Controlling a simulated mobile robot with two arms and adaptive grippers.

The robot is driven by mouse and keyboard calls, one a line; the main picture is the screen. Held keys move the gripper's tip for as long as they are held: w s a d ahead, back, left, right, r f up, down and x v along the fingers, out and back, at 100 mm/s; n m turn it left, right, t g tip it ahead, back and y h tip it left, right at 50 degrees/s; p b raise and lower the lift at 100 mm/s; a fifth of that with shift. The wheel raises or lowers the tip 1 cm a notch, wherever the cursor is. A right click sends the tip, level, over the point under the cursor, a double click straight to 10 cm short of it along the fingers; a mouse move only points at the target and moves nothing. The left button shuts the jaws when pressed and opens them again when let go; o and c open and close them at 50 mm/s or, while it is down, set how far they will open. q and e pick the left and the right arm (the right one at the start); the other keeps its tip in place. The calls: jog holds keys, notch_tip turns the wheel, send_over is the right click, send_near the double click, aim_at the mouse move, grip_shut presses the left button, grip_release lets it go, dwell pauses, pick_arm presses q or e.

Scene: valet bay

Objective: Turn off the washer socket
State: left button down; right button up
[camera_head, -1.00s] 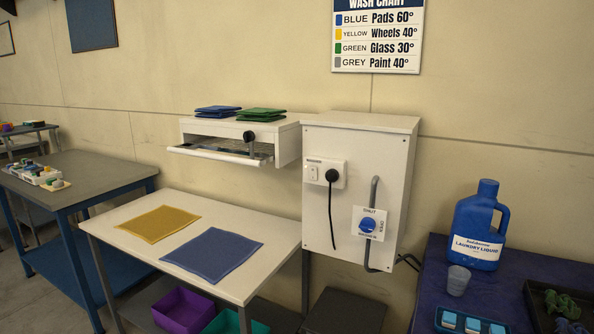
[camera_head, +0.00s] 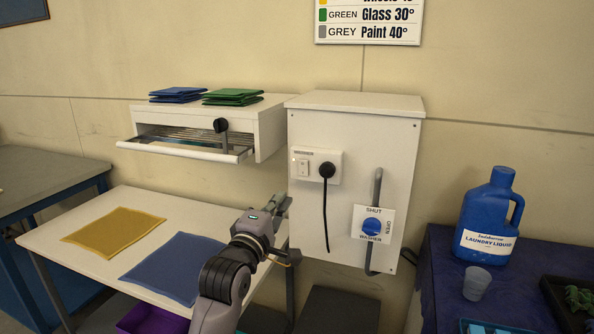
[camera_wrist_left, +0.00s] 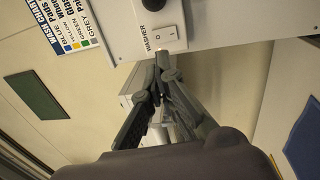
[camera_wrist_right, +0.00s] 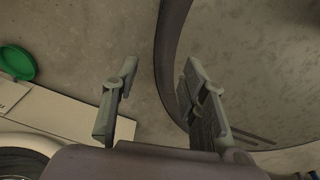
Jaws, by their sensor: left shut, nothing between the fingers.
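The washer socket (camera_head: 314,167) is a white plate on the front of a white cabinet. It has a rocker switch (camera_head: 303,169) on its left and a black plug (camera_head: 327,170) with a hanging cord on its right. In the left wrist view the rocker switch (camera_wrist_left: 169,38) sits beside the label WASHER. My left gripper (camera_head: 281,203) is shut and empty, below and left of the socket in the head view. In the left wrist view its fingertips (camera_wrist_left: 165,62) are just below the switch plate. My right gripper (camera_wrist_right: 158,90) is open and empty, away from the cabinet.
A blue SHUT/OPEN washer valve knob (camera_head: 373,227) and a grey pipe are to the right of the socket. A drawer unit (camera_head: 268,130) with folded cloths stands to the left. A white table (camera_head: 110,255) holds yellow and blue cloths. A blue laundry bottle (camera_head: 485,225) stands at right.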

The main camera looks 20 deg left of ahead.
pick_arm(q)
jog(key=p, duration=0.2)
send_near(303, 166)
jog(key=w, duration=0.6)
jog(key=shift+d+r, duration=0.1)
jog(key=shift+r, duration=0.3)
jog(key=shift+w, duration=0.55)
pick_arm(e)
notch_tip(303, 166, up, 2)
jog(key=shift+w+r, duration=0.15)
